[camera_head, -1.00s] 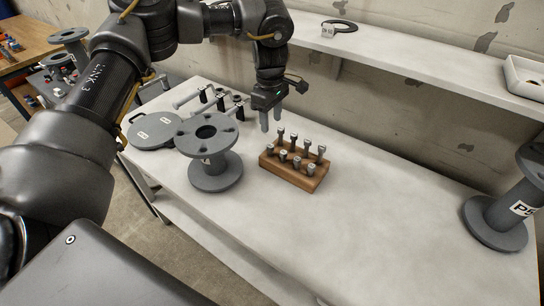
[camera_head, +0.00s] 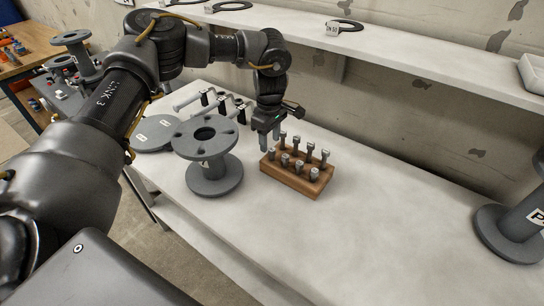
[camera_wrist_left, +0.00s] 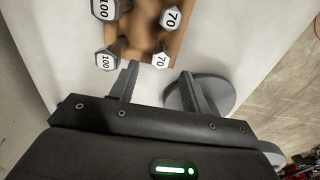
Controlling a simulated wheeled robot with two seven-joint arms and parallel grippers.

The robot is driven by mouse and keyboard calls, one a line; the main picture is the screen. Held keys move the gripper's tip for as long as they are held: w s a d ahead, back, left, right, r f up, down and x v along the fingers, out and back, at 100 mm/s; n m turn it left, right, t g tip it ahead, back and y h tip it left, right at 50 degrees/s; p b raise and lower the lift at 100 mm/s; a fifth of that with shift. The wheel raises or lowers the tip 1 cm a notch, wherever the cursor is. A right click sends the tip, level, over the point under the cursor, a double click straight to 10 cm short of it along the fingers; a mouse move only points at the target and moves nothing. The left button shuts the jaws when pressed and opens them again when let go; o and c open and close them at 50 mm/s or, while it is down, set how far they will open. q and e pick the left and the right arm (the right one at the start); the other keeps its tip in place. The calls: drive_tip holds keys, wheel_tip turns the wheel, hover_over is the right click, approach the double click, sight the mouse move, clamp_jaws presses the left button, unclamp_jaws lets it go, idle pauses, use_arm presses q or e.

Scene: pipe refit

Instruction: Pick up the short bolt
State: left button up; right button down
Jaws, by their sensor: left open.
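A wooden block (camera_head: 290,179) stands on the table and holds two rows of upright grey bolts. In the left wrist view two bolts are marked 70, a nearer one (camera_wrist_left: 160,60) and a farther one (camera_wrist_left: 170,18); two others are marked 100, a nearer one (camera_wrist_left: 105,60) and a farther one (camera_wrist_left: 104,9). The bolts marked 70 look shorter in the block. My left gripper (camera_head: 270,141) is open and empty, pointing down at the block's left end. In the wrist view the nearer 70 head lies ahead of the gap between the fingers. My right gripper is out of view.
A grey flanged spool (camera_head: 212,168) stands close left of the block. Grey round plates (camera_head: 155,132) and several tools (camera_head: 208,97) lie behind it. Another spool (camera_head: 505,235) stands at the right. A shelf (camera_head: 400,66) runs along the wall. The table right of the block is clear.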

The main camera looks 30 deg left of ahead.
sight(272, 149)
use_arm(q)
drive_tip(key=shift+d+f, duration=0.1)
drive_tip(key=shift+f, duration=0.05)
drive_tip(key=f, duration=0.1)
drive_tip(key=f+p, duration=0.1)
drive_tip(key=f, duration=0.2)
drive_tip(key=shift+d+f+p, duration=0.2)
drive_tip(key=shift+d+p, duration=0.05)
drive_tip(key=shift+p, duration=0.1)
drive_tip(key=shift+f, duration=0.25)
clamp_jaws()
